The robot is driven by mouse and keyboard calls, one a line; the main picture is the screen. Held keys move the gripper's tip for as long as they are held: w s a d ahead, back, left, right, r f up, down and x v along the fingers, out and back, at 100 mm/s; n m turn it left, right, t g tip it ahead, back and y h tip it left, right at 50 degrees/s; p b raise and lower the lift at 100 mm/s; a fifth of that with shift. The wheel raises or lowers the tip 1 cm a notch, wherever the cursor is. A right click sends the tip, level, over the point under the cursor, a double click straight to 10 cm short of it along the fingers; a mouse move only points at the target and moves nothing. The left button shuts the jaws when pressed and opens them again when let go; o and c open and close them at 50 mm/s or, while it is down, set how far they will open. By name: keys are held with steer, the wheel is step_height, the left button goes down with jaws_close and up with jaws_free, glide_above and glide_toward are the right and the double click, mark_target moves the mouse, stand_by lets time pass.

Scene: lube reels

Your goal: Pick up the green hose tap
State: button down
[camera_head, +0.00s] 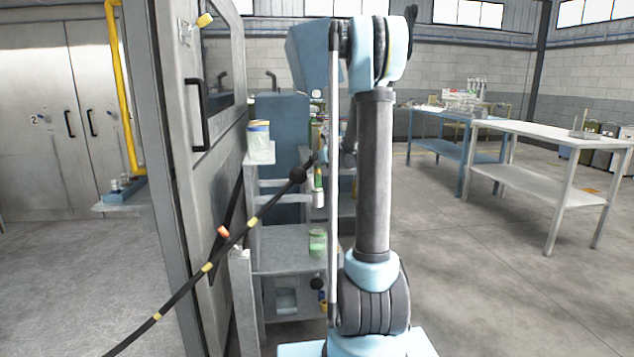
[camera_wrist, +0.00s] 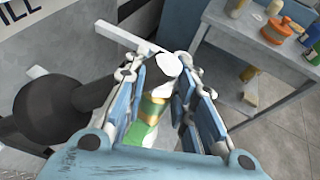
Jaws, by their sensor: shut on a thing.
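The green hose tap (camera_wrist: 148,120) is between the fingers of my gripper (camera_wrist: 160,70) in the wrist view. It has a green and white body, a gold band and a white end. The blue pads of both fingers press in on its sides, so my gripper is shut on it. In the head view a slim green and yellow piece with a white lower end (camera_head: 318,190) hangs just left of my arm, and my gripper is mostly hidden there.
A grey shelf (camera_head: 290,262) holds jars. A grey door post stands left.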

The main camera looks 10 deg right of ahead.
step_height(320, 180, up, 10)
steer(key=shift+r, duration=0.1)
stand_by(0.6)
